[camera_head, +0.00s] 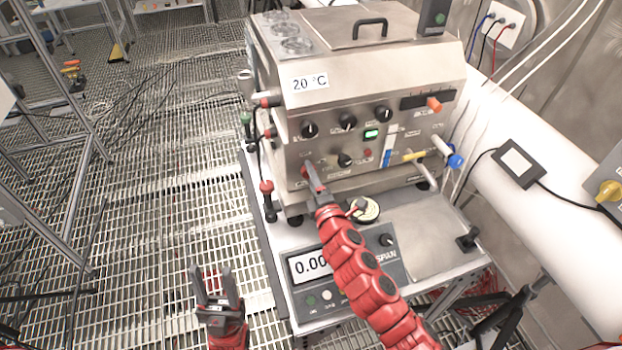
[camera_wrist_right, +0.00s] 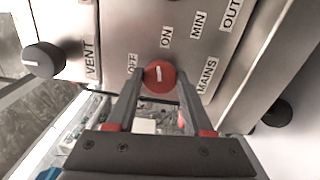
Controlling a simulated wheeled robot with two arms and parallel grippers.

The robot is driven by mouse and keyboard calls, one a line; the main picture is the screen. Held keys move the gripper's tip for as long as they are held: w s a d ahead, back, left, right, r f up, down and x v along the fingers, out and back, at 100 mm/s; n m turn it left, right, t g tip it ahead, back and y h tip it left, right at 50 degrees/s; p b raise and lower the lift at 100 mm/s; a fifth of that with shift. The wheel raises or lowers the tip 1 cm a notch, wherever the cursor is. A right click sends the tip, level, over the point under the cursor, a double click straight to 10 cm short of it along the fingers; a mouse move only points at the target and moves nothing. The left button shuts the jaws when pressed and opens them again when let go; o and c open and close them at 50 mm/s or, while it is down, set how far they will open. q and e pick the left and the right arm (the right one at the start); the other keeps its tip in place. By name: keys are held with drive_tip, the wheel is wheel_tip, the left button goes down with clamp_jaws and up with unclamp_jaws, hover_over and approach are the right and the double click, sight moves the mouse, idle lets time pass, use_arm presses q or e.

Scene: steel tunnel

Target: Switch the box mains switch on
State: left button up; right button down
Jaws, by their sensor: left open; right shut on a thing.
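The steel box (camera_head: 350,85) stands on a bench, with a row of controls on its front. The mains switch is a red round knob low on the left of that front; in the right wrist view the knob (camera_wrist_right: 158,76) has a white line, nearly upright, its upper end toward the ON label (camera_wrist_right: 165,37). The OFF label (camera_wrist_right: 131,63) is to its left and MAINS (camera_wrist_right: 207,76) to its right. My right gripper (camera_head: 309,170) is shut on the knob; its fingers partly hide it. My left gripper (camera_head: 212,278) is open and empty, left of the bench.
Black knobs (camera_head: 348,121) and a lit green indicator (camera_head: 371,134) are on the same front. A digital display unit (camera_head: 312,264) and a small round dish (camera_head: 366,210) stand before the box. Cables hang at the box's left side. Grated floor lies open at left.

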drive_tip(key=shift+m+b, duration=0.45)
drive_tip(key=shift+m, duration=1.05)
drive_tip(key=shift+c, duration=1.5)
unclamp_jaws()
drive_tip(key=v, duration=1.7)
drive_tip(key=shift+s+b, duration=0.2)
drive_tip(key=shift+b, duration=0.1)
